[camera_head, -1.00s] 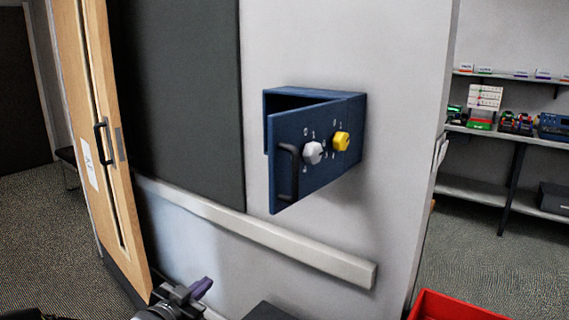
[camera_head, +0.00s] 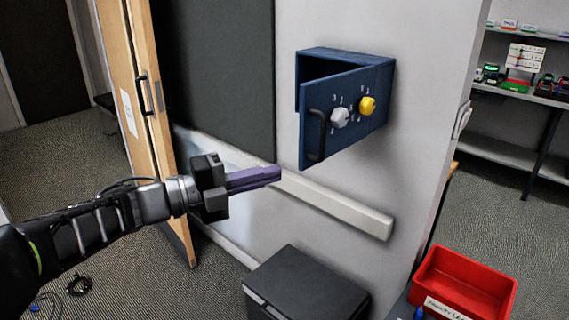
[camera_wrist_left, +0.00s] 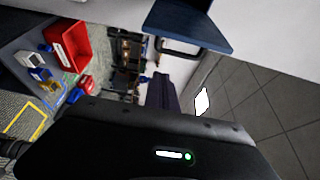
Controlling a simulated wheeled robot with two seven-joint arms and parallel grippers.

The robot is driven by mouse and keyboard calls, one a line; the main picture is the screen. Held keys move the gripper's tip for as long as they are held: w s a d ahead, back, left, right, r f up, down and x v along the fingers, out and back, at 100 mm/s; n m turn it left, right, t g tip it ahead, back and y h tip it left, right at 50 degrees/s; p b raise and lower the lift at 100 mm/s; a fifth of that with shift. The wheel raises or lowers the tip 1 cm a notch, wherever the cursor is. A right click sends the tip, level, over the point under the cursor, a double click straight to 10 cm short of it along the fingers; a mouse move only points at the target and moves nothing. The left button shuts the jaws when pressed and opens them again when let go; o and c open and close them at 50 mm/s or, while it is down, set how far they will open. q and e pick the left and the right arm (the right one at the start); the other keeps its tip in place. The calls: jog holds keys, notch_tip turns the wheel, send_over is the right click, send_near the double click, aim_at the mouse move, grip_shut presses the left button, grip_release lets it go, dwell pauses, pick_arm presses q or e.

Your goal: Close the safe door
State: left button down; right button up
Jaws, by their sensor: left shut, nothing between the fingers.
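The blue wall safe (camera_head: 345,60) is mounted on the white wall in the head view. Its door (camera_head: 318,95) stands partly open, swung out on the left, with a dark gap behind it. The door has a black handle (camera_head: 316,135), a white knob (camera_head: 340,117) and a yellow knob (camera_head: 367,105). The safe door (camera_wrist_left: 190,25) also shows at the top of the left wrist view. My left gripper (camera_head: 278,172), with purple fingers, is shut and empty, below and left of the door, apart from it. My right gripper is out of view.
A white rail (camera_head: 340,204) runs along the wall below the safe. A black box (camera_head: 305,285) stands beneath it. A red bin (camera_head: 465,285) is at the lower right. A wooden door (camera_head: 125,70) stands at the left, and shelves (camera_head: 505,150) at the far right.

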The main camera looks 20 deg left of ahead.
aim_at(299, 157)
pick_arm(q)
jog(key=w+d+p, duration=0.1)
jog(key=w, duration=0.1)
jog(key=w+d, duration=0.1)
jog(key=w, duration=0.2)
jog(key=w+d+p, duration=0.1)
jog(key=w, duration=0.2)
jog(key=shift+w+d+p, duration=0.15)
jog(key=shift+d+p, duration=0.15)
jog(key=shift+d, duration=0.05)
jog(key=shift+w+a, duration=0.1)
jog(key=shift+a, duration=0.3)
